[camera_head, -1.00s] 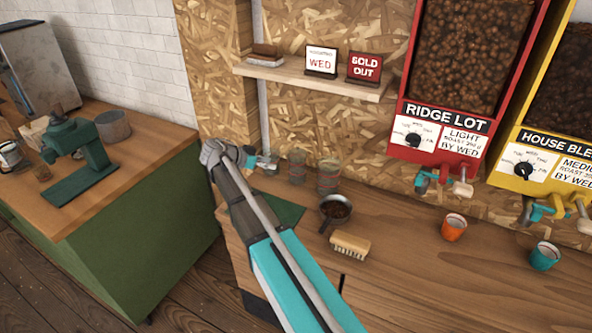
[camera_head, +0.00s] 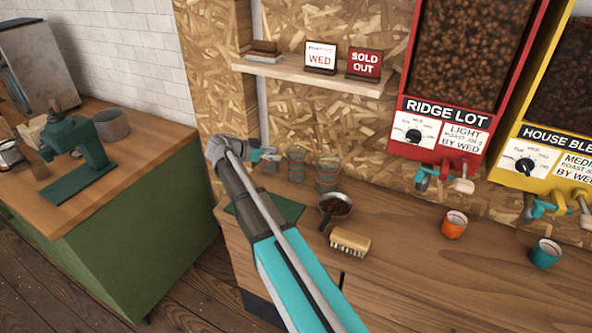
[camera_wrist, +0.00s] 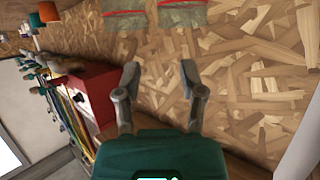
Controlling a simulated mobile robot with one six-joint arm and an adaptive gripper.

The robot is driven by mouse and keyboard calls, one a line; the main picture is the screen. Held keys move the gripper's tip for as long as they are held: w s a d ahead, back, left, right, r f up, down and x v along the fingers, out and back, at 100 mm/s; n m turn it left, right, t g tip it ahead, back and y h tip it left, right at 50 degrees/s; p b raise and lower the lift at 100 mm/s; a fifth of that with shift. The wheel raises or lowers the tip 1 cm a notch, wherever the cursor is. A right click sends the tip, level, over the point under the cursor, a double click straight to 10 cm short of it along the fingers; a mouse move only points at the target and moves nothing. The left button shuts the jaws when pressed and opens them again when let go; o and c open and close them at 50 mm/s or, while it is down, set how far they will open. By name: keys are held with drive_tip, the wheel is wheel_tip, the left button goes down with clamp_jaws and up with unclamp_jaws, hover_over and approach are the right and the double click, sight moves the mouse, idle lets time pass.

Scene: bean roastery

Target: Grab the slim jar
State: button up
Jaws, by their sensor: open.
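Two clear glass jars with red bands stand side by side at the back of the wooden counter in the head view: a left jar (camera_head: 296,165) and a right jar (camera_head: 328,175). I cannot tell surely which is the slim one. My gripper (camera_head: 272,155) is just left of the left jar, close to the wall. In the wrist view, both jars show cut off at the top edge, one left (camera_wrist: 124,18) and one right (camera_wrist: 183,14). The gripper's fingers (camera_wrist: 159,78) are apart, with only wall panel between them.
A pan of beans (camera_head: 335,206) and a brush (camera_head: 349,242) lie in front of the jars. An orange cup (camera_head: 453,225) and a teal cup (camera_head: 545,254) stand to the right, below the bean dispensers (camera_head: 440,125). A shelf (camera_head: 300,71) with signs hangs above. The counter's right front is clear.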

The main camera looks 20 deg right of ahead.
sight(303, 157)
drive_tip(key=shift+b+x, duration=0.8)
drive_tip(key=shift+x, duration=1.8)
drive_tip(key=shift+b+x, duration=1.05)
drive_tip(key=shift+x, duration=1.75)
clamp_jaws()
